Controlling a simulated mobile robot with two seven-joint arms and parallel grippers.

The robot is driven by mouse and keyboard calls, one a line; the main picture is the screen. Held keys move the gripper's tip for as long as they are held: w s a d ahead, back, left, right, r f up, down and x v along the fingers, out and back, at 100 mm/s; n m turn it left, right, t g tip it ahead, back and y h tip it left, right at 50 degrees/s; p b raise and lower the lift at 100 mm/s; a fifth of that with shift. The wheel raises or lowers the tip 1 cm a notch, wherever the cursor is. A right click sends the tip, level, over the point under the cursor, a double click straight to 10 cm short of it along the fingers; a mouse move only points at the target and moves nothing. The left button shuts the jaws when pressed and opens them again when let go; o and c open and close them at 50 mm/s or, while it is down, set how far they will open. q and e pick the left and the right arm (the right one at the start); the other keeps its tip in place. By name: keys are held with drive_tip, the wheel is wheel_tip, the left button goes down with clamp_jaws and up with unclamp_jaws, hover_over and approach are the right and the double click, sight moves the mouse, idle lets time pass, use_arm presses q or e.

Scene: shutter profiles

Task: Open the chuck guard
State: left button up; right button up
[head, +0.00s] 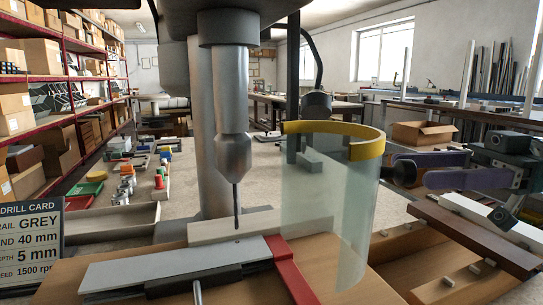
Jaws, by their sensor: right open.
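The chuck guard (325,205) is a clear curved shield with a yellow band (345,136) along its top. It stands just right of the grey drill chuck (233,156) and its thin bit, which show uncovered from here. A dark round knob (404,173) sits at the right side of the yellow band. My right gripper (412,170) comes in from the right with two purple fingers apart. Its fingertips are close to the knob, with the knob at the mouth between them; I cannot tell whether they touch it. My left gripper is not in view.
A grey rail (180,268) lies under the bit on the wooden board, beside a red stop (290,270). A dark brown profile (475,236) lies on a wooden rack below my right gripper. A drill card (32,236) stands at the left, near trays of small parts.

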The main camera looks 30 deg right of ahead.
drive_tip(key=b+v, duration=0.2)
drive_tip(key=v, duration=0.4)
drive_tip(key=shift+s+d, duration=0.2)
drive_tip(key=shift+d, duration=0.15)
